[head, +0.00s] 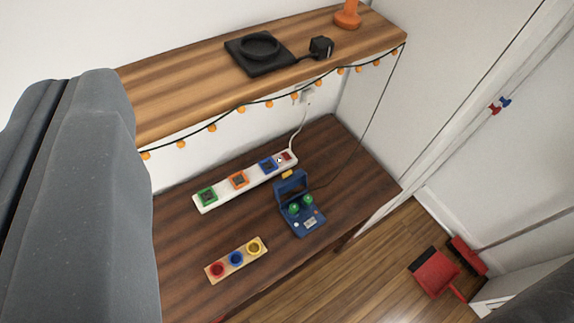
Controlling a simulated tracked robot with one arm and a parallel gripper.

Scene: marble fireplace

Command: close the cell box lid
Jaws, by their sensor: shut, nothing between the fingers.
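The blue cell box (304,223) stands on the dark wooden lower shelf, right of the middle of the picture. Its blue lid (291,183) is open and stands up at the back edge of the box. Two round green pieces (301,204) show inside the box, with small light and red details on its front part. My gripper's fingers are not in view. A large dark grey part of my own body fills the left side and hides the left end of the shelves.
A white strip (225,193) with coloured square sockets lies behind the box, its cord rising to the wall. A wooden block with red, blue and yellow cups (236,259) lies front left. The upper shelf (190,88) overhangs behind, hung with orange lights. A red dustpan (436,272) lies on the floor.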

